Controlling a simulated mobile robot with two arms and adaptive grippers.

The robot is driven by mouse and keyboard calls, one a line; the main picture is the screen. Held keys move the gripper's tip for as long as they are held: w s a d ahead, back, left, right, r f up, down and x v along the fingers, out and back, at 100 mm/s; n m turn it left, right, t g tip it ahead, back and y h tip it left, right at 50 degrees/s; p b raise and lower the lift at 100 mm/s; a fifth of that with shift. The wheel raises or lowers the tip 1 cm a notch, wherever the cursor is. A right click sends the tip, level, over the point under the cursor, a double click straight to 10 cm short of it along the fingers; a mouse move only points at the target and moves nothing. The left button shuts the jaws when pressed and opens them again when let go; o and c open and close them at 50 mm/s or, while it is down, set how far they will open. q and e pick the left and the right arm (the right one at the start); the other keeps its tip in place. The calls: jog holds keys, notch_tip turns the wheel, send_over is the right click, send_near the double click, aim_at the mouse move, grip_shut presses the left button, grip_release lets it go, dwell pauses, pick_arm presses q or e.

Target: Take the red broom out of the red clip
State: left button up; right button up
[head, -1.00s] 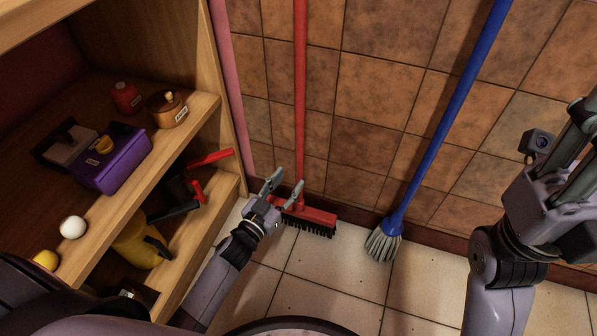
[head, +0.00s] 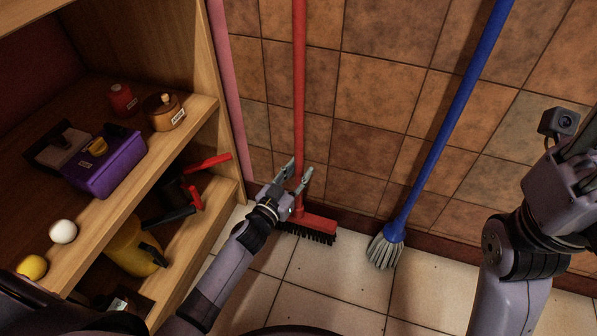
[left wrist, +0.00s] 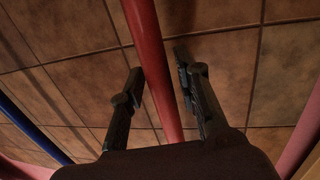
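The red broom (head: 299,90) stands upright against the tiled wall in the head view. Its red head with dark bristles (head: 313,228) rests on the floor. Its handle runs out of the top of the picture, and the red clip is not in view. My left gripper (head: 300,168) is at the lower handle, just above the broom head. In the left wrist view, the handle (left wrist: 150,60) passes between the two open fingers, with gaps on both sides. My right gripper (head: 578,165) is at the right edge, partly cut off, away from the broom.
A blue mop (head: 450,125) leans on the wall to the right. A pink pole (head: 227,85) stands beside the wooden shelf (head: 203,115) at left. The shelf holds a purple box (head: 105,163), a copper pot (head: 162,113) and red-handled items. The floor (head: 345,270) is clear in front.

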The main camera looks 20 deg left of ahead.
pick_arm(q)
grip_shut()
dwell(0.3)
jog(key=shift+o, duration=1.7)
grip_release()
jog(key=shift+s, duration=0.1)
jog(key=v, duration=1.1)
jog(key=shift+s, duration=0.4)
